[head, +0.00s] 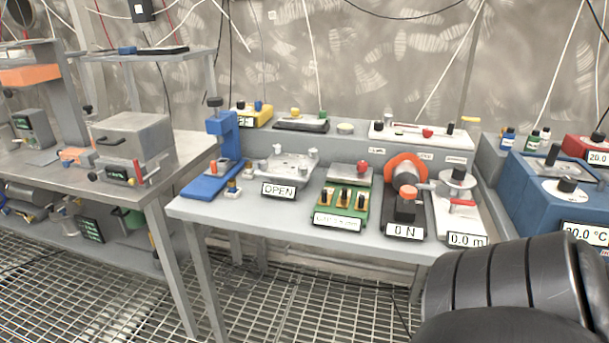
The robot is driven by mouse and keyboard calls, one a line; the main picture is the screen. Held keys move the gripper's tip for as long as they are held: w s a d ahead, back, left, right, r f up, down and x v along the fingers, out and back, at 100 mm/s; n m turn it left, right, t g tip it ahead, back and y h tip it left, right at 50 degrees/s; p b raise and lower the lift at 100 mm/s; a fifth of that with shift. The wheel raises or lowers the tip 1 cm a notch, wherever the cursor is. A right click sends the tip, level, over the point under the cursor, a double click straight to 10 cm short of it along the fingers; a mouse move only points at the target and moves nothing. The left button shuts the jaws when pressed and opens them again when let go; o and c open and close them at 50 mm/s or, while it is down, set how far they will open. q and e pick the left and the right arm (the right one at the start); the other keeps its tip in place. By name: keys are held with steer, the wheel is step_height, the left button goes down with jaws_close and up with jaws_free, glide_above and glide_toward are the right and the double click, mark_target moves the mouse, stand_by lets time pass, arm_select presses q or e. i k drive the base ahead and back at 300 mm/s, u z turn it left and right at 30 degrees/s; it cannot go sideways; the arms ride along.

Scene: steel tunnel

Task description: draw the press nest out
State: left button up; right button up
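A blue upright press (223,135) with a dark knob on top stands at the left end of the grey bench. Its flat blue base (205,186) reaches toward the bench's front edge. A small pale block with a brass-coloured top (232,188) sits beside the base at its right; I cannot tell if it is the nest. No part is clearly recognisable as the nest at this size. Neither of my grippers shows. A black ribbed part, probably of my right arm, fills the lower right corner.
Right of the press are a clear fixture labelled OPEN (290,167), a green terminal block (341,203), an orange-wheeled device reading 0 N (405,170) and a blue bath (560,195). A steel table (180,150) stands left. The grating floor in front is clear.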

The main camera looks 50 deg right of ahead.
mark_target(219, 169)
steer(key=z, duration=0.25)
steer(key=k, duration=0.1)
steer(key=z, duration=1.05)
